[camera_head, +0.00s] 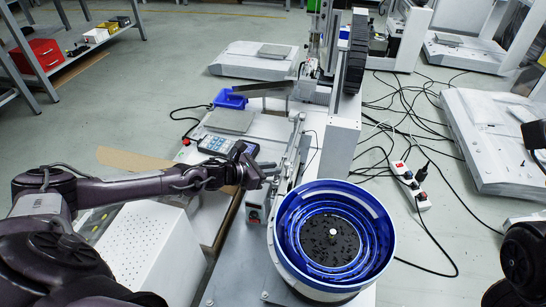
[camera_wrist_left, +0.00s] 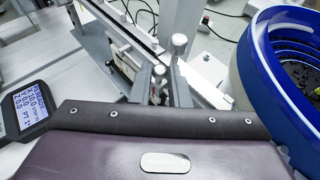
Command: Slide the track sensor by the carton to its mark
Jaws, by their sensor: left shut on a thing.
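My left gripper (camera_head: 264,172) reaches in from the left to the metal track (camera_head: 292,150) beside the blue bowl feeder. In the left wrist view, its two dark fingers (camera_wrist_left: 160,88) are close together around a small grey piece (camera_wrist_left: 159,73), probably the track sensor. The fingers hide most of it. A pale round-topped post (camera_wrist_left: 180,42) stands just beyond the fingers. I cannot make out the mark or tell which thing is the carton. Of my right arm, only dark parts show at the right edge; its gripper cannot be made out.
The blue bowl feeder (camera_head: 384,262) stands close to the right of the left gripper. A handheld keypad display (camera_head: 228,146) lies to its left, with a blue bin (camera_head: 230,99) behind. A power strip (camera_head: 411,186) and cables cover the floor at right.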

